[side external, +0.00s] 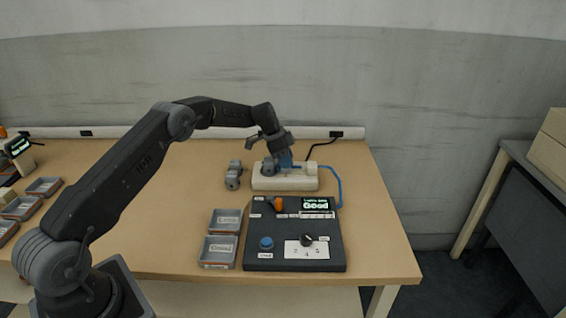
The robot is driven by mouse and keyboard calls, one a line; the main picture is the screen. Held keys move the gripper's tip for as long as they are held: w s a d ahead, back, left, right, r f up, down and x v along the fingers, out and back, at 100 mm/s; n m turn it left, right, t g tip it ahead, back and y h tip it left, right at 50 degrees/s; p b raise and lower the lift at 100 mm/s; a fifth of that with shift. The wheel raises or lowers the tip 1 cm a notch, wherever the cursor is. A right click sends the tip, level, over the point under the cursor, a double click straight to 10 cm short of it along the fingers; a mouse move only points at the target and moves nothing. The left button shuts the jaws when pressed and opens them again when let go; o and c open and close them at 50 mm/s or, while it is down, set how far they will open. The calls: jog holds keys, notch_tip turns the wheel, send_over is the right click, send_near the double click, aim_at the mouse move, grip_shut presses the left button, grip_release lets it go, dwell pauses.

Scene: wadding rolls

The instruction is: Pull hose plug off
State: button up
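A beige block-shaped fixture (305,181) stands towards the back of the wooden table. A blue part (286,160) shows at its top, and a blue hose (339,186) runs from its right end down to the dark control panel. My gripper (279,163) points down over the left half of the fixture, right at the blue part. The view is too small to tell whether the fingers are closed on it. The hose plug cannot be made out separately from the blue part and the gripper.
The dark panel (270,232) has a display reading "Good", an orange knob, a blue button (266,243) and a black knob (306,240). Two grey trays (219,252) stand left of it. A grey jointed piece (233,176) lies left of the fixture. The table's right side is clear.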

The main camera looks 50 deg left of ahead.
jog(key=shift+c, duration=1)
jog(key=shift+w+d, duration=1.7)
jog(key=shift+r, duration=0.1)
jog(key=o, duration=0.5)
jog(key=shift+c, duration=0.2)
notch_tip(320, 180, up, 7)
